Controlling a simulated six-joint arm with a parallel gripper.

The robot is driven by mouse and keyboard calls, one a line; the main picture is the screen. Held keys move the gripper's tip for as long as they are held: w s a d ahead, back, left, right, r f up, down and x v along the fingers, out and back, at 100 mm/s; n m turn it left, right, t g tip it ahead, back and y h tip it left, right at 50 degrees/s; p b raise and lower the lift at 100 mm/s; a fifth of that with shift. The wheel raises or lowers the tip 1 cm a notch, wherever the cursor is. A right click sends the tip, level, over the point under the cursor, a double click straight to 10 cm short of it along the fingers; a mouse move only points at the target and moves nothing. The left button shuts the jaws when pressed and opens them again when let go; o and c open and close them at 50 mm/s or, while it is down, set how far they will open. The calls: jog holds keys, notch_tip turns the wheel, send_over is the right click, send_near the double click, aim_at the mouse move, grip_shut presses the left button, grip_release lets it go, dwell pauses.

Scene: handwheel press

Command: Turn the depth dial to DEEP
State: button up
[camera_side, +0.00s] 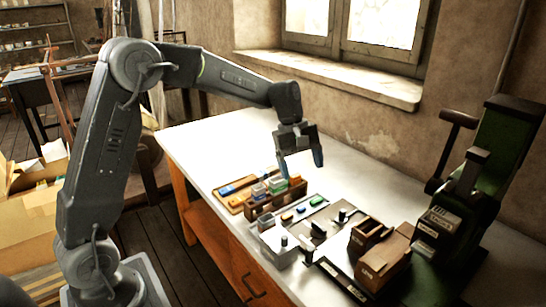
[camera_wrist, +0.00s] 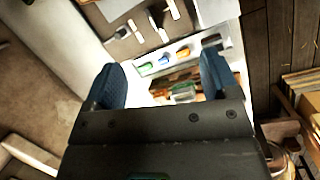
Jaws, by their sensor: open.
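The dark green press (camera_side: 508,150) stands at the right end of the white bench in the side view. Its front carries small dark plates (camera_side: 438,221) with pale lettering too small to read. I cannot single out the depth dial or its pointer, so its setting cannot be told. My gripper (camera_side: 301,163) is open and empty, above the bench and well left of the press. In the wrist view its two blue fingers (camera_wrist: 162,58) stand wide apart with nothing between them. The press is not recognisable in the wrist view.
A wooden tray (camera_side: 262,207) with coloured blocks lies below my gripper. A grey box (camera_side: 278,246) with a peg and labelled brown boxes (camera_side: 382,257) stand between it and the press. A black T-shaped handle (camera_side: 455,122) rises left of the press.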

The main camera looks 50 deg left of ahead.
jog(key=s+d+r+m+t+y, duration=0.1)
jog(key=s+r+m, duration=0.4)
jog(key=s, duration=0.5)
jog(key=shift+s+d+r+m+t, duration=0.2)
jog(key=shift+d+r+m+t, duration=0.1)
jog(key=shift+d+r, duration=0.55)
jog(key=s+d+m+t+y, duration=0.1)
jog(key=s+m, duration=0.7)
jog(key=s, duration=0.8)
jog(key=shift+s+f+m+t+y, duration=0.15)
jog(key=shift+m+t+y, duration=0.15)
jog(key=shift+t+y, duration=0.55)
jog(key=shift+t+h, duration=0.25)
